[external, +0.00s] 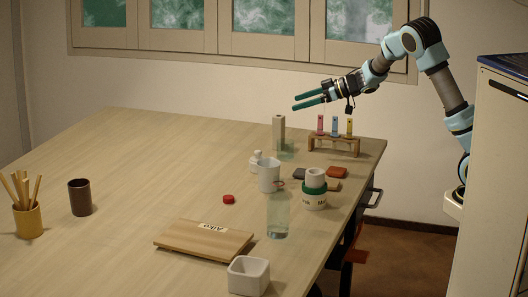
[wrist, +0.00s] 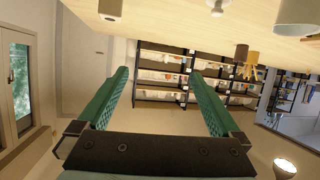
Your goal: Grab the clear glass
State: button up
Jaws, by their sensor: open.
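A tall clear glass (external: 278,216) with a faint green tint stands upright on the table near its right side, behind the wooden board. A second, shorter clear glass (external: 287,151) stands farther back beside a beige block (external: 279,128); I cannot tell which one the task means. My gripper (external: 294,102) is open and empty, held above the far end of the table, with its fingers pointing left. In the wrist view its two green fingers (wrist: 160,74) are spread apart with nothing between them. I cannot make out either clear glass in the wrist view.
A rack (external: 334,146) with coloured tubes stands below my arm. A wooden board (external: 204,240) and white pot (external: 249,276) are nearer.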

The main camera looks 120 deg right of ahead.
jog(key=s+f, duration=0.1)
jog(key=s, duration=0.2)
jog(key=y, duration=0.1)
send_near(277, 146)
jog(key=shift+s+d+f, duration=0.3)
jog(key=shift+s+d, duration=0.4)
jog(key=shift+s, duration=0.15)
jog(key=shift+w+f, duration=0.2)
jog(key=p+x, duration=0.1)
jog(key=x, duration=0.4)
jog(key=shift+w+d+r, duration=0.1)
jog(key=shift+p+x, duration=1.45)
jog(key=shift+x, duration=1.2)
jog(key=shift+w+r, duration=0.15)
jog(key=shift+c, duration=0.2)
jog(key=shift+t, duration=0.3)
jog(key=c, duration=1.5)
